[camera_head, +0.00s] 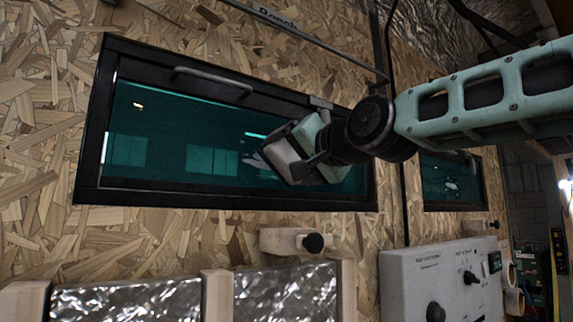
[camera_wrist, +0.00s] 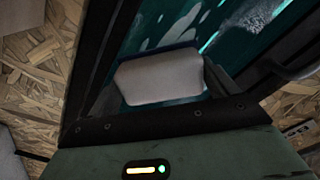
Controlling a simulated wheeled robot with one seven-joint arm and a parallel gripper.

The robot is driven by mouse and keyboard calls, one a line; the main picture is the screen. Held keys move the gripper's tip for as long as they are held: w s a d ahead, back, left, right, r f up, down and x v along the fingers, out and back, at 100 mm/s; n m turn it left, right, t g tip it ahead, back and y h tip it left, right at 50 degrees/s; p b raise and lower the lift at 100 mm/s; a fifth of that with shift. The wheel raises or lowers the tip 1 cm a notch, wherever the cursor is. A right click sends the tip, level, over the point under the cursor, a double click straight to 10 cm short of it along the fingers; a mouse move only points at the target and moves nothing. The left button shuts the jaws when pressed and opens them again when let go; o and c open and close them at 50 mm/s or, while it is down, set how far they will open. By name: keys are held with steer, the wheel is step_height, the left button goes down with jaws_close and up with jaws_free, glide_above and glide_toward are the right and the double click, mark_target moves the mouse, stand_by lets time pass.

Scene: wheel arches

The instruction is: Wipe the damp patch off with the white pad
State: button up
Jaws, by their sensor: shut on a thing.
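My gripper (camera_head: 303,165) is in front of the right part of a dark-framed window (camera_head: 150,160) with teal glass. It is shut on the white pad (camera_head: 281,163), which faces the glass. The pad also shows in the wrist view (camera_wrist: 160,77), between the two fingers. Whether the pad touches the glass I cannot tell. A pale, streaky patch (camera_wrist: 255,15) shows on the glass in the wrist view, beyond the pad to the upper right. In the head view, the gripper and pad hide part of the glass there.
A bar handle (camera_head: 212,80) runs along the window's upper frame. Below are a wooden block with a black knob (camera_head: 313,243) and a grey control box (camera_head: 435,275). A second window (camera_head: 453,178) is at the right. Chipboard wall surrounds the window.

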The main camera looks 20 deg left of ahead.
mark_target(277, 154)
steer(key=shift+w+d+f+b, duration=0.25)
steer(key=shift+w+d+b, duration=0.35)
steer(key=shift+w, duration=0.15)
steer(key=shift+w+d+r+b, duration=0.15)
steer(key=shift+w+d+b, duration=0.45)
steer(key=shift+w+d, duration=0.2)
steer(key=shift+s+a+r+p, duration=0.2)
steer(key=shift+s+a+p, duration=0.6)
steer(key=shift+s+a, duration=0.25)
steer(key=shift+s+a+f+p, duration=0.1)
steer(key=shift+s+a+p, duration=0.25)
steer(key=shift+s, duration=0.2)
steer(key=shift+s+a+p, duration=0.4)
steer(key=shift+s+p, duration=0.1)
steer(key=shift+p, duration=0.35)
steer(key=s+a+p, duration=0.1)
steer(key=p, duration=0.1)
steer(key=shift+s+a+p, duration=0.25)
steer(key=shift+s+p, duration=0.05)
steer(key=shift+p, duration=0.05)
steer(key=shift+s+a+p, duration=0.2)
steer(key=shift+p, duration=0.15)
